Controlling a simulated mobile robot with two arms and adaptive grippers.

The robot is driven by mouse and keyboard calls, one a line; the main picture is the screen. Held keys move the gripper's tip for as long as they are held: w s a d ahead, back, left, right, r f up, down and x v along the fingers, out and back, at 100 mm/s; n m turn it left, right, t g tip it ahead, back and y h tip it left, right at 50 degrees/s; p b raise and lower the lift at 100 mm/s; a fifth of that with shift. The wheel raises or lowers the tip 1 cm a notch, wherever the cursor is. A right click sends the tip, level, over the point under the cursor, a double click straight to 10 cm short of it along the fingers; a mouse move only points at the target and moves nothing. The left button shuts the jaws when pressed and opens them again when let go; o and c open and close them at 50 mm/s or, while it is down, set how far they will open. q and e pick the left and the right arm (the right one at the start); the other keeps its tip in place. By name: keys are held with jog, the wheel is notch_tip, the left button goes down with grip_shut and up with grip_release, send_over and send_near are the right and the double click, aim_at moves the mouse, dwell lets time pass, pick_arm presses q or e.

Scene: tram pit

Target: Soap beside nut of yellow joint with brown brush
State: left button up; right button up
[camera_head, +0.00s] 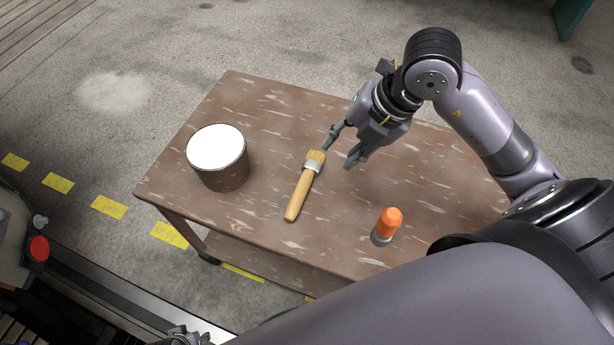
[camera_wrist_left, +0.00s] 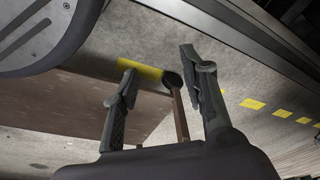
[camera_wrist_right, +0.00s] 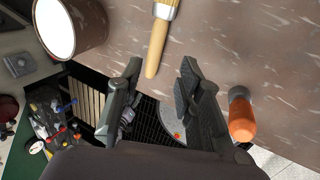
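A brush (camera_head: 300,193) with a light wooden handle, a metal band and tan bristles lies on the brown table. It also shows in the right wrist view (camera_wrist_right: 157,44). A brown pot (camera_head: 222,176) with white contents, perhaps the soap, stands to its left. My right gripper (camera_head: 345,150) is open and empty above the table, close to the bristle end of the brush; it shows open in the right wrist view (camera_wrist_right: 157,80). My left gripper (camera_wrist_left: 158,72) is open and empty beside the table's edge.
An orange-capped bottle (camera_head: 388,225) stands near the table's front edge, right of the brush. The brown table (camera_head: 270,100) has free room at its back. Yellow floor marks (camera_head: 108,207) run along the left. A red button (camera_head: 38,248) is at lower left.

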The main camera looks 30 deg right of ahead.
jog(key=b, duration=0.2)
send_over(308, 181)
jog(key=s+d, duration=0.2)
jog(key=f, duration=0.9)
jog(key=shift+a+f, duration=0.2)
jog(key=shift+f, duration=0.05)
jog(key=b+x, duration=0.1)
jog(key=x, duration=0.4)
jog(key=shift+w+f+b, duration=0.25)
jog(key=shift+f+b, duration=0.1)
jog(key=shift+b, duration=0.05)
jog(key=shift+s, duration=0.1)
pick_arm(q)
jog(key=w+v, duration=0.3)
jog(key=v, duration=1)
jog(key=shift+r+t, duration=0.4)
jog(key=shift+r, duration=0.35)
pick_arm(e)
jog(key=shift+f, duration=0.1)
jog(key=shift+a+f, duration=0.1)
grip_shut()
